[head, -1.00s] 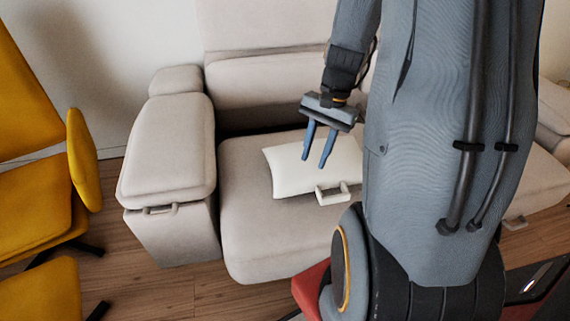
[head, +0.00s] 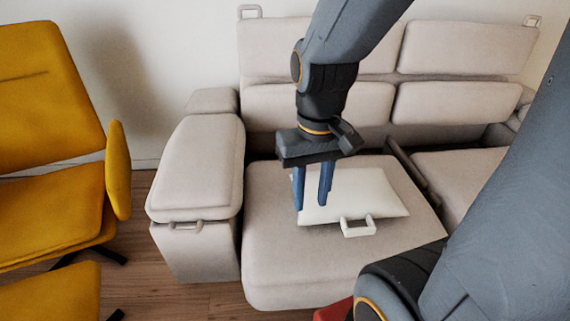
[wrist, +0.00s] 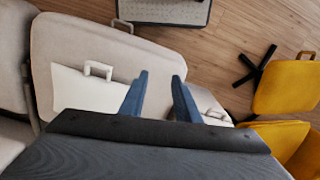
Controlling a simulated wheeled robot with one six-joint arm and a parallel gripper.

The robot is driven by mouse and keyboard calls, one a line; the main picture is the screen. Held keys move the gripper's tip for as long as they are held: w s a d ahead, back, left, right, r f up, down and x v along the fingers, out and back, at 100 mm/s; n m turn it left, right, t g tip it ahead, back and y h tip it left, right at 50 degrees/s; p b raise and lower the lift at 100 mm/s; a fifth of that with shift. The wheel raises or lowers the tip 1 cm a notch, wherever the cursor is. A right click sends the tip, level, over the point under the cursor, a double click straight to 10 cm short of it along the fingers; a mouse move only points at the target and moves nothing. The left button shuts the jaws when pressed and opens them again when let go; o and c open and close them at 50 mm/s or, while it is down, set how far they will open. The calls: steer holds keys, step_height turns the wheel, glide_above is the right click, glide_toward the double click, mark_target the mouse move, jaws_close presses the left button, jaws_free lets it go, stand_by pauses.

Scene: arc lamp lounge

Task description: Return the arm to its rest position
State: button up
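My gripper (head: 313,190) hangs over the sofa seat in the head view, its two blue fingers pointing down. The fingers are apart with nothing between them; the wrist view also shows the open fingers (wrist: 162,98). A white cushion (head: 372,192) with a handle-like loop at its front lies on the seat behind and below the fingers. The gripper hides part of its left side. I cannot tell the exact height of the fingertips above it. My arm reaches in from the upper right, and a larger grey link fills the lower right.
The light grey sofa (head: 280,262) has a wide armrest (head: 197,165) left of my gripper and backrests behind it. A yellow chair (head: 50,100) stands at the far left. A red thing (head: 333,311) shows partly at the bottom edge. Wooden floor (head: 205,298) is bare in front.

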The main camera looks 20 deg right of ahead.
steer(key=shift+n, duration=0.5)
steer(key=r+p, duration=0.1)
steer(key=p, duration=0.2)
steer(key=a+r+p, duration=0.1)
steer(key=r+p, duration=0.1)
steer(key=p, duration=0.1)
steer(key=s+a+r+p, duration=0.1)
steer(key=r+p, duration=0.1)
steer(key=shift+a+p, duration=0.1)
steer(key=shift+p, duration=0.3)
